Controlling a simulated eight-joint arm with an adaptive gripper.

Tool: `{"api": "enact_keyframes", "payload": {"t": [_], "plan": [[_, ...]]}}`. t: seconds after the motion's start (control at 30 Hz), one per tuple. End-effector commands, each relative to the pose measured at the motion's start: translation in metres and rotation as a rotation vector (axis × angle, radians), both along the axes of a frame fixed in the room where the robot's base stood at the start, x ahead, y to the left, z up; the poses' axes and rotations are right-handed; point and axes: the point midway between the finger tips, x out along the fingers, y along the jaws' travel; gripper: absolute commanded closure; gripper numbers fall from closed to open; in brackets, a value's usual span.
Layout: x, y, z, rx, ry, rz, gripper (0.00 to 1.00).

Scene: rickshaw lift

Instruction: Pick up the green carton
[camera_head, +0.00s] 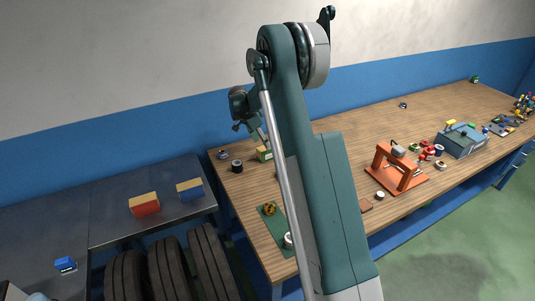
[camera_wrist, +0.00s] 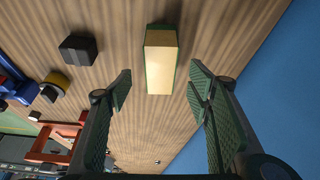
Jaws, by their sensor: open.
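The green carton (camera_wrist: 160,62) stands on the wooden workbench, with a pale tan top and green sides. In the head view it (camera_head: 264,154) is near the bench's back left, just left of my arm and partly hidden. My gripper (camera_wrist: 160,79) is open and empty above it. In the wrist view the carton shows between and slightly ahead of the two fingertips, with a gap on each side. I cannot tell how far below the fingertips it is.
A black block (camera_wrist: 78,50) lies on the bench left of the carton. The blue wall (camera_wrist: 285,90) is close on the right. An orange press (camera_head: 396,170) stands farther along the bench. Red (camera_head: 144,205) and blue (camera_head: 189,189) cartons sit on the grey table.

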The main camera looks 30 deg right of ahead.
Motion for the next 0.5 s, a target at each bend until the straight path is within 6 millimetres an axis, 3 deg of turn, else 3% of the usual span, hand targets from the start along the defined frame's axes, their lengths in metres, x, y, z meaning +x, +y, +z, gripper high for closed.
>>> {"api": "enact_keyframes", "payload": {"t": [0.27, 0.5], "plan": [[0.0, 0.0, -0.001, 0.0, 0.0, 0.0, 0.49], [0.0, -0.007, -0.016, 0.0, 0.0, 0.0, 0.49]]}}
